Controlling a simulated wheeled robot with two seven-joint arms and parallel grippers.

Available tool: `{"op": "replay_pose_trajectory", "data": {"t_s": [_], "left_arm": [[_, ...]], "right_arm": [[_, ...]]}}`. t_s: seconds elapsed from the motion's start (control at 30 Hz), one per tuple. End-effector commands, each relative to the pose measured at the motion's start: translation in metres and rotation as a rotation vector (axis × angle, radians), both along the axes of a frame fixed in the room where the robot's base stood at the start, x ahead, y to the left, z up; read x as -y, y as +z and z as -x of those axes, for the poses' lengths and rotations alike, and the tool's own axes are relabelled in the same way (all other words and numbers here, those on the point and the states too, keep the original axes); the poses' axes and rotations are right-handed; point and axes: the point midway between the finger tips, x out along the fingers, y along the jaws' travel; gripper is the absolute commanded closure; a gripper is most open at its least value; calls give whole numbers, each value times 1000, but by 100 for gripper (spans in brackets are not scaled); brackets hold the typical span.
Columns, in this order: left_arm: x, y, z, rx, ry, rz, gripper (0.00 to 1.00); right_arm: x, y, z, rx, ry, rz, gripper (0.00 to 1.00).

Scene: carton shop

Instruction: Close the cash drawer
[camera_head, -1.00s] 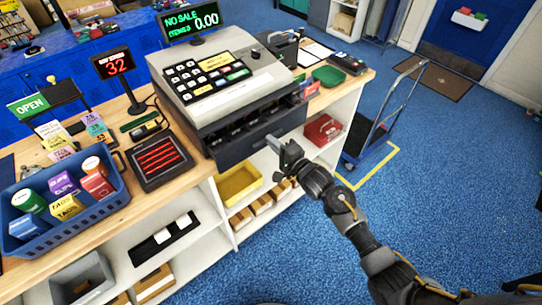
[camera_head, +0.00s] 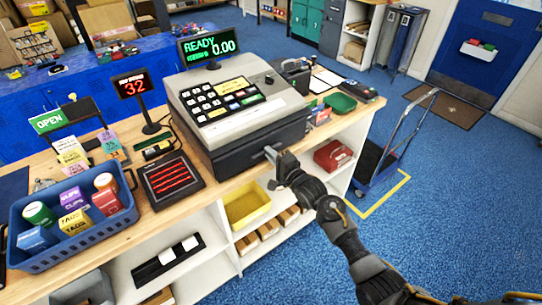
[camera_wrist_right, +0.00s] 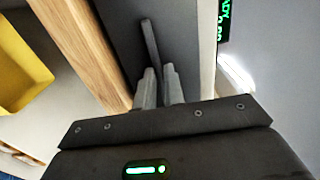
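The cash register (camera_head: 236,105) stands on the wooden counter, its screen (camera_head: 208,46) reading READY and 0.00. Its dark cash drawer (camera_head: 240,158) sits flush under the body, with no tray showing. My right gripper (camera_head: 274,157) is at the drawer front. In the right wrist view, the two fingers (camera_wrist_right: 160,86) stand close together on either side of a thin grey bar (camera_wrist_right: 150,42), which looks like the drawer handle, against the dark drawer front (camera_wrist_right: 125,25). My left gripper is not in view.
A blue basket (camera_head: 75,245) of small boxes and a dark tray with red strips (camera_head: 170,178) are on the counter at left. Shelves below hold a yellow bin (camera_head: 246,206) and a red box (camera_head: 333,155). A hand cart (camera_head: 385,160) stands on open blue floor at right.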

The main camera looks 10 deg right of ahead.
Motion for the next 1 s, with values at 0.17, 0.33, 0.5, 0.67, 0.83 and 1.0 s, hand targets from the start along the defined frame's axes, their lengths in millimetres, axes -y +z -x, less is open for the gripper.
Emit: {"op": "replay_pose_trajectory", "data": {"t_s": [0.17,0.33,0.5,0.67,0.83,1.0], "left_arm": [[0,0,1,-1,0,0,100],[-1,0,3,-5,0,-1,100],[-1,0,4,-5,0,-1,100],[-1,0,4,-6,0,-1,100],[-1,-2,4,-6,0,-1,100],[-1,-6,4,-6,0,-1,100]], "right_arm": [[-1,1,0,1,0,-1,70],[0,0,0,-2,1,1,70],[0,-1,0,-3,0,2,70],[0,-2,1,-3,0,2,70],[3,-2,4,-3,0,1,70],[15,-3,25,-1,0,1,70]]}}
